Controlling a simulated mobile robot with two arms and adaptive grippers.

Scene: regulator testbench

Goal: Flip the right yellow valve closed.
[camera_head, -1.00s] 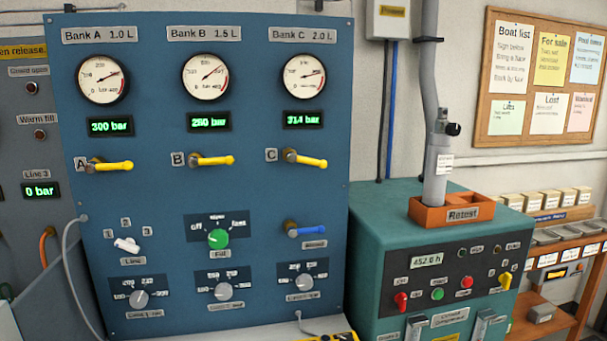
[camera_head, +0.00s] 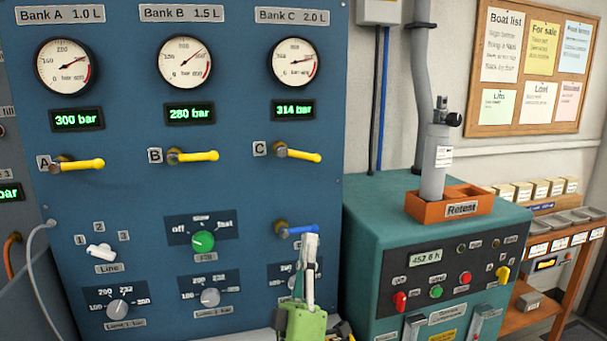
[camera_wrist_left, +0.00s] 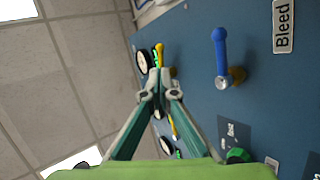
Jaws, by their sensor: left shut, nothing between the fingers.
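The right yellow valve, under Bank C, has a yellow lever (camera_head: 303,155) that points right and slightly down in the head view. A yellow lever, likely this one, also shows just beyond the fingertips in the wrist view (camera_wrist_left: 159,55). My left gripper (camera_head: 310,240) has a green body and grey fingers. It is upright, below the yellow lever and overlapping the blue lever's end in the head view. Its fingers (camera_wrist_left: 160,76) are shut and empty. I cannot tell its exact distance from the panel. My right gripper is not in view.
The blue bleed lever (camera_head: 299,230) sits below the yellow one, close to my gripper; it also shows in the wrist view (camera_wrist_left: 220,50). Yellow levers A (camera_head: 82,164) and B (camera_head: 195,156) are to the left. A green compressor (camera_head: 390,225) stands right.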

